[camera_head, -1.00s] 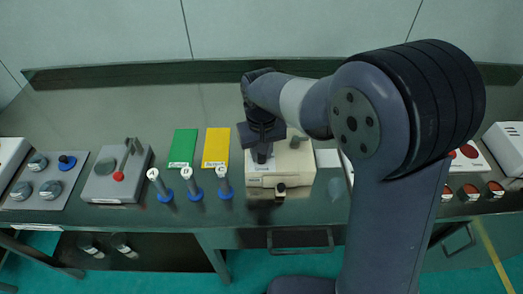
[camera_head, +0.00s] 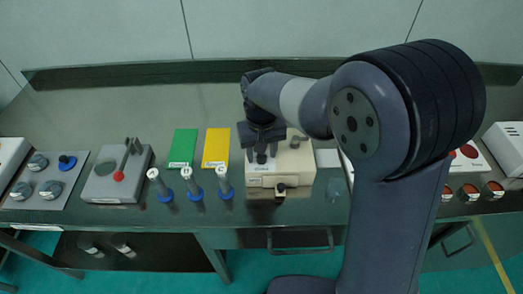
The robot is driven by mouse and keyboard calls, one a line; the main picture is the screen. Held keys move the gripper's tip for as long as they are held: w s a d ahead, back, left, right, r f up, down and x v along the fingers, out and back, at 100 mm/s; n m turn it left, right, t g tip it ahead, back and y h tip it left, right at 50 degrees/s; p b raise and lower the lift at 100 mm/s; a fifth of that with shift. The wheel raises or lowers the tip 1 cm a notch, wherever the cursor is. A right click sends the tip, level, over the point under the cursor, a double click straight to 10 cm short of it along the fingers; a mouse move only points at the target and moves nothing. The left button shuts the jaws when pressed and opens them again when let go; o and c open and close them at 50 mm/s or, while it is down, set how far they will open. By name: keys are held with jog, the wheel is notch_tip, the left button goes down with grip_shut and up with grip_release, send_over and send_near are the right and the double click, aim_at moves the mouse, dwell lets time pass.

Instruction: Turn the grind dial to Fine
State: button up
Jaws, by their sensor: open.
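A cream box-shaped machine (camera_head: 300,168) stands right of centre on the bench. A small dark knob (camera_head: 281,190) shows low at its front, and a small dark part (camera_head: 295,143) sits on its top right. My gripper (camera_head: 262,157) points down over the top left of the machine, with its two fingers apart. A dark piece shows between or just below the fingers; I cannot tell whether it is the grind dial or whether the fingers touch it. A small label on the machine's front is too small to read.
Three blue-based cylinders (camera_head: 193,186) stand left of the machine, in front of a green card (camera_head: 183,148) and a yellow card (camera_head: 216,148). A grey device with a red knob (camera_head: 118,176) lies farther left. My arm covers the bench right of the machine.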

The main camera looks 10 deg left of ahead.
notch_tip(320, 180, up, 11)
jog(key=shift+b, duration=0.3)
jog(key=shift+f, duration=0.15)
dwell(0.3)
notch_tip(320, 180, down, 11)
jog(key=shift+r+p, duration=0.1)
jog(key=shift+p, duration=0.2)
dwell(0.4)
